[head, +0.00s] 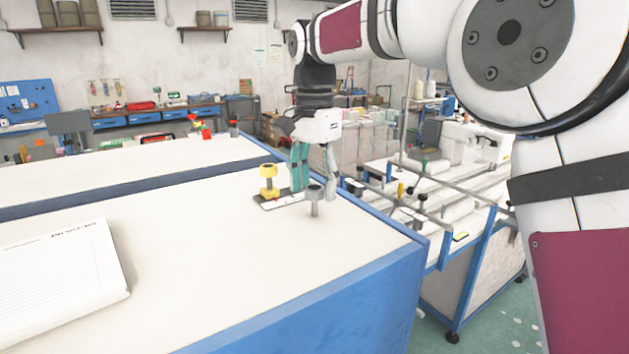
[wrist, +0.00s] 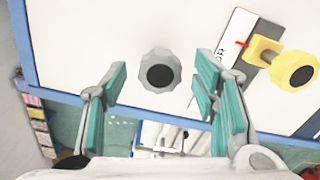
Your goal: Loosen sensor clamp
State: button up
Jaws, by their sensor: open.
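A grey scalloped knob (head: 314,194) stands upright on a grey post near the right edge of the white table. It shows from above in the wrist view (wrist: 160,70). A yellow knob clamp (head: 268,180) stands to its left and also shows in the wrist view (wrist: 281,63). It sits by a flat white plate (head: 281,201) with dark print and a small red mark (wrist: 240,44). My gripper (head: 315,182) is open and points down, its teal fingers apart. In the wrist view, the grey knob appears beyond and between the fingertips (wrist: 162,80), with no visible contact.
The white table (head: 200,250) has blue edges and much bare top. A large notepad (head: 62,270) lies at the front left. A railed sewing bench (head: 440,200) with small clamps stands to the right. A second table (head: 130,175) is behind.

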jog(key=c, duration=1.2)
jog(key=shift+o, duration=0.2)
jog(key=shift+n, duration=0.3)
jog(key=n+b, duration=0.1)
jog(key=n, duration=0.9)
jog(key=n+b, duration=0.1)
jog(key=n, duration=0.9)
jog(key=shift+r, duration=0.1)
